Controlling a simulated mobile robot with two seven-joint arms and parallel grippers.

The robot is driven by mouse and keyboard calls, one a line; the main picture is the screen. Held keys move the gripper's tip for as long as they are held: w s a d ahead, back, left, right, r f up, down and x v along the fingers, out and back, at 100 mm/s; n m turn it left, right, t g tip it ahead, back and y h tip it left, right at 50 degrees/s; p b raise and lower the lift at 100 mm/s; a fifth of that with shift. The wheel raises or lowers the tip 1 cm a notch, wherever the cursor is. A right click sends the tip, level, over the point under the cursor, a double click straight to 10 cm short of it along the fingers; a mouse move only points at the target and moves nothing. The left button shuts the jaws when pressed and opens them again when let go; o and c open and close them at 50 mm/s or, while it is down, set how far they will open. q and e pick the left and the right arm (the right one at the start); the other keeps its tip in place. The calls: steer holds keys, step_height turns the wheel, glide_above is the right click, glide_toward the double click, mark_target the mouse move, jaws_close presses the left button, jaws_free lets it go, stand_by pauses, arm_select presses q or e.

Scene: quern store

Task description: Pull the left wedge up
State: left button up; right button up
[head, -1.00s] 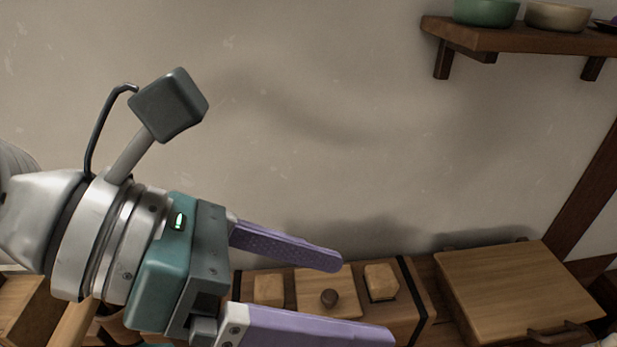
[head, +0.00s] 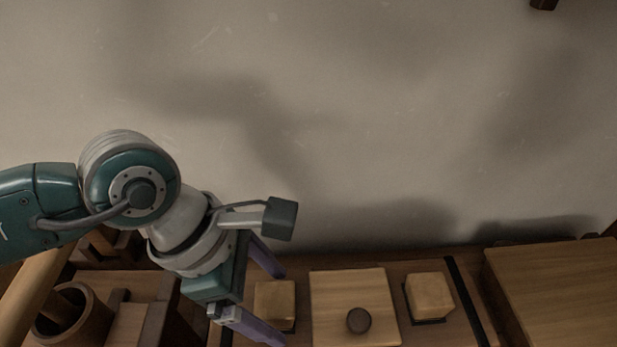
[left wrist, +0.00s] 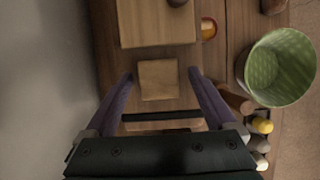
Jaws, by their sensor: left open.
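The left wedge (head: 274,303) is a pale wooden block set in the brown bench, left of a square wooden lid (head: 345,290) with a dark round knob (head: 359,321). A matching right wedge (head: 430,296) sits right of the lid. My left gripper (head: 283,310) is open, its purple fingers pointing down on either side of the left wedge. In the left wrist view the left wedge (left wrist: 158,80) lies between the fingertips (left wrist: 160,74), with a gap at each side. I cannot tell how far down the fingertips reach. My right gripper is out of view.
A larger wooden box or lid (head: 560,285) stands to the right. A round wooden vessel (head: 85,325) is at lower left. A green-lined bucket (left wrist: 280,68) shows in the left wrist view. The plain wall (head: 400,100) rises close behind the bench.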

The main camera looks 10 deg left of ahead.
arm_select(q)
steer(key=shift+w+d+f, duration=0.15)
steer(key=shift+d+f, duration=0.05)
steer(key=shift+f, duration=0.35)
jaws_close()
stand_by(0.5)
